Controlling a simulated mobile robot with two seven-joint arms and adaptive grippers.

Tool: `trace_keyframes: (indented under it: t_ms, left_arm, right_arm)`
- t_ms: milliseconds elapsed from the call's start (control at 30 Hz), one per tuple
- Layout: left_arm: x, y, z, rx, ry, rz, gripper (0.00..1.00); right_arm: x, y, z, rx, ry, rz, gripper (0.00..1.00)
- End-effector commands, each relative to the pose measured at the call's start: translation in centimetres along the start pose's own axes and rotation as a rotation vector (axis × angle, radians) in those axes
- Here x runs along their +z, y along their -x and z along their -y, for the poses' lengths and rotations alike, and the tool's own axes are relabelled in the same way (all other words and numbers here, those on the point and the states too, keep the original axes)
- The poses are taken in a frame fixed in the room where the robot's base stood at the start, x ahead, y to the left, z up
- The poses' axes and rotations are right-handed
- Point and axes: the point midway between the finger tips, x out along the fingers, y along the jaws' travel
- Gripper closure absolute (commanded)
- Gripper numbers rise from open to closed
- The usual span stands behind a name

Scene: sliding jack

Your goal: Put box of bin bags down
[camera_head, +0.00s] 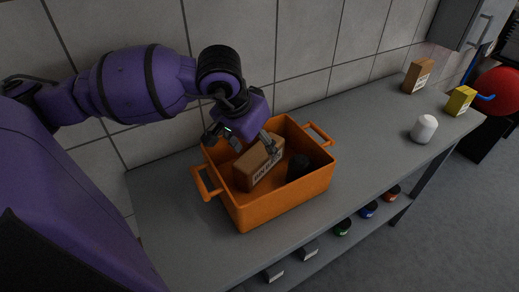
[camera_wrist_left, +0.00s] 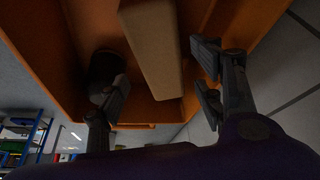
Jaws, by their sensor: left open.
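The box of bin bags (camera_head: 258,163) is a brown carton with dark lettering on its side. It sits inside the orange crate (camera_head: 283,208), on the crate's left side. My left gripper (camera_head: 241,142) is above the crate, with its fingers apart around the upper part of the box. In the left wrist view the box (camera_wrist_left: 154,50) lies between the two spread fingers, with gaps at both sides. My right gripper is not in view.
A black cylindrical item (camera_head: 298,167) stands in the crate, right of the box. A white canister (camera_head: 424,129), a yellow box (camera_head: 461,100) and a brown box (camera_head: 418,76) stand on the grey counter (camera_head: 372,137) at the right. A tiled wall is behind.

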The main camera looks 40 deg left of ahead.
Motion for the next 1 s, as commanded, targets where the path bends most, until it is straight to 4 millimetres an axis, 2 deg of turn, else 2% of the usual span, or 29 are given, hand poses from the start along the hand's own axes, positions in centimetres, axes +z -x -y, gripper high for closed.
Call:
trace_keyframes:
  t_ms: [33, 200, 400, 567, 1000]
  left_arm:
    - [-0.1, 1.4, 0.2, -0.006, -0.002, -0.002, 0.39]
    - [-0.1, 5.0, 0.1, -0.005, -0.001, -0.002, 0.39]
    - [0.0, 7.6, 0.1, -0.002, 0.001, 0.0, 0.39]
    - [0.0, 8.1, 0.0, -0.001, 0.001, 0.001, 0.39]
    - [0.0, 8.1, 0.0, -0.001, 0.001, 0.001, 0.39]
  right_arm:
    - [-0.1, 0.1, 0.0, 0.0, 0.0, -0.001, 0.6]
    - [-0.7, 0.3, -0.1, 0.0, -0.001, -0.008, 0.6]
    - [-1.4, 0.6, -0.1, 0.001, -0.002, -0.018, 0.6]
    - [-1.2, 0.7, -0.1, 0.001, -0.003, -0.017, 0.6]
    - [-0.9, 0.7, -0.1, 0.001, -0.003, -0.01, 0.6]
